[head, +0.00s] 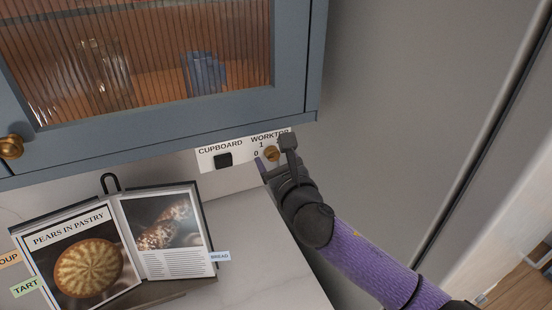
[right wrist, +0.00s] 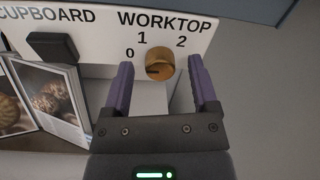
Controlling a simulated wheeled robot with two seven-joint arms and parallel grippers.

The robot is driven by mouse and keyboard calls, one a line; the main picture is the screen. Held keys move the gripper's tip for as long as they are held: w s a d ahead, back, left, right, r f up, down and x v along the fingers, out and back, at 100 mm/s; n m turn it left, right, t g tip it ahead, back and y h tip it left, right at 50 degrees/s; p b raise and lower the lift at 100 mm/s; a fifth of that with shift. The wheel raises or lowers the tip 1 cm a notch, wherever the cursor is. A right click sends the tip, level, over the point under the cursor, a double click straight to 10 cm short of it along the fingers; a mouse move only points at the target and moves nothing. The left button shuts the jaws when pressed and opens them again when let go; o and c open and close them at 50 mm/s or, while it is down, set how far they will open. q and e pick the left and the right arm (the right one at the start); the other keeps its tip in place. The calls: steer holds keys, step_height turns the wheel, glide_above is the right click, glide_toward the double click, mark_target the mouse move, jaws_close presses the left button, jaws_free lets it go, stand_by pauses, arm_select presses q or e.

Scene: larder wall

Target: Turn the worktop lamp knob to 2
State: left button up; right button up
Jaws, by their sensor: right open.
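The worktop lamp knob (head: 271,153) is a small round brass knob on a white label plate under the wall cupboard. In the right wrist view the knob (right wrist: 160,64) sits below the word WORKTOP, with 0, 1 and 2 marked around it. A dark line on its face lies toward the 0 side, but I cannot read its setting surely. My right gripper (right wrist: 161,90) is open, its two purple fingers on either side of the knob's lower part, with gaps visible; contact is not seen. In the head view my right gripper (head: 273,158) partly covers the plate. My left gripper is not in view.
A black CUPBOARD switch (head: 223,160) is left of the knob. The blue glazed cupboard (head: 165,130) hangs above. An open cookbook (head: 120,245) stands on the pale worktop (head: 255,260). A tall grey panel (head: 400,110) stands at the right.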

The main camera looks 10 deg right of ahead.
steer(key=shift+c, duration=0.3)
jaws_close()
